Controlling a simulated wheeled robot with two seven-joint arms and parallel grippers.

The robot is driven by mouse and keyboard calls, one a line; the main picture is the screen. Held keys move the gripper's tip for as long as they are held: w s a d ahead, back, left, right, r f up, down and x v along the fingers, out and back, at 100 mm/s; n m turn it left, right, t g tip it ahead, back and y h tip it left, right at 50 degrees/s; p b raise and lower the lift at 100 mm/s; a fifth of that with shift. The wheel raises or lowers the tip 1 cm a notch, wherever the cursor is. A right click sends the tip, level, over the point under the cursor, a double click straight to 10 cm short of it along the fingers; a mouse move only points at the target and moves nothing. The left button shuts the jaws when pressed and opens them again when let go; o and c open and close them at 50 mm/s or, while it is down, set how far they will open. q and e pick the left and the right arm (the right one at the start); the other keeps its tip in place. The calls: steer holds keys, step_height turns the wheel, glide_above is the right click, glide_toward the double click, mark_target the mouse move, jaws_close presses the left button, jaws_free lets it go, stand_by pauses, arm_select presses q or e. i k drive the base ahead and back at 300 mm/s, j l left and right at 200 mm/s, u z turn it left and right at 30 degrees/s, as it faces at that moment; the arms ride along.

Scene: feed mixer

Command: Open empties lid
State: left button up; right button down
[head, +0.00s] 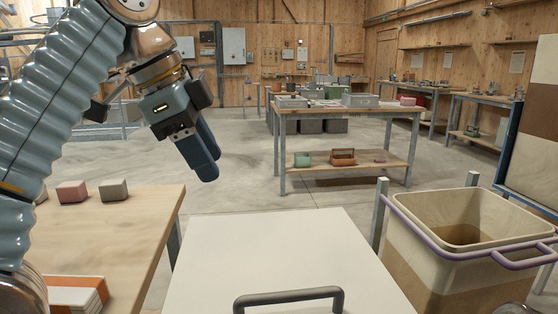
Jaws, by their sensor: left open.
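A flat, pale lid (275,250) lies in front of me at the bottom centre and looks shut. A dark grey bar handle (290,298) stands on its near part. What is under the lid is hidden. My left gripper (208,170) hangs in the air at upper left, with blue fingers pointing down and to the right. It is open, with nothing seen in it, and well apart from the handle. My right gripper is not in view.
A wooden table (130,225) at left holds small blocks (72,191) and an orange-and-white item (75,293). An open beige bin (420,262) with a purple rim bar stands right of the lid. A workbench (345,109) stands farther back, with open floor before it.

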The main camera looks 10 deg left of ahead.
mark_target(312, 260)
steer(key=k, duration=1.5)
